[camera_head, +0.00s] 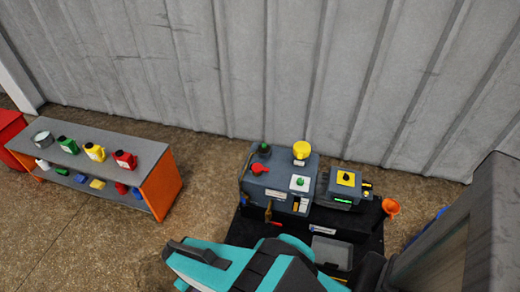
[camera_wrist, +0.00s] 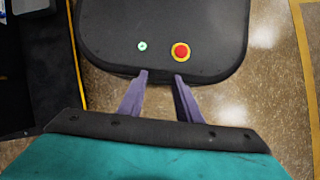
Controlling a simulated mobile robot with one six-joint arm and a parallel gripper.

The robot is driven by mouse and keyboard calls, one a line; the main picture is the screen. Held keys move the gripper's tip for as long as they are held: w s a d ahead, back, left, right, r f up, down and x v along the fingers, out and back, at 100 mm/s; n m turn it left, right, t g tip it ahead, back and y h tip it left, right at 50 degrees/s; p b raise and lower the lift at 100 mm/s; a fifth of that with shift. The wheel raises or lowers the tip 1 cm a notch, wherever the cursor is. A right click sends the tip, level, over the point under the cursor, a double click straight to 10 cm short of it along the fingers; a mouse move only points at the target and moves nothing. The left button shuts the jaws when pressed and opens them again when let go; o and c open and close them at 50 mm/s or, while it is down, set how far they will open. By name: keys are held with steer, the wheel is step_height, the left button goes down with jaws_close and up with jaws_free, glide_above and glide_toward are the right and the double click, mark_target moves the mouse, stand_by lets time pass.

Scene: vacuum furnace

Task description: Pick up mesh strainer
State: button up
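A grey, round, open-topped vessel (camera_head: 42,138) stands at the left end of the grey shelf top in the head view. It may be the mesh strainer, but it is too small for me to make out any mesh. My gripper (camera_wrist: 161,76) shows in the wrist view with its two purple fingers apart and nothing between them. The fingers point over the edge of a dark panel with a red button, which looks like my own base. The vessel is not in the wrist view, and my gripper is well away from the shelf.
The orange-sided shelf (camera_head: 165,186) also holds green, yellow and red jugs, with small items below. A grey machine (camera_head: 272,184) with knobs stands on a black base by the wall. An orange funnel (camera_head: 391,207) hangs at its right. Floor is clear between shelf and machine.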

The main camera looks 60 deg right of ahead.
steer(key=shift+a, duration=0.1)
steer(key=shift+o, duration=1)
steer(key=w+d+n+t+b, duration=0.2)
steer(key=w+d+n, duration=0.2)
steer(key=w+d, duration=0.9)
steer(key=w+d+r+n+t+h+b, duration=0.1)
steer(key=w+d+r+n, duration=0.15)
steer(key=w+d, duration=0.45)
steer(key=w+d+r+n+b, duration=0.1)
steer(key=w+d+r, duration=0.25)
steer(key=d, duration=0.55)
steer(key=d+r+n+h, duration=0.1)
steer(key=d+r, duration=0.5)
steer(key=d, duration=0.5)
steer(key=d+r+n+h+b, duration=0.1)
steer(key=d+r, duration=0.5)
steer(key=d, duration=0.6)
steer(key=d+r+n+h+b, duration=0.1)
steer(key=d+r+n, duration=0.2)
steer(key=d, duration=0.9)
step_height(320, 180, up, 4)
steer(key=shift+s+f, duration=0.2)
steer(key=shift+s, duration=0.1)
steer(key=shift+f, duration=0.2)
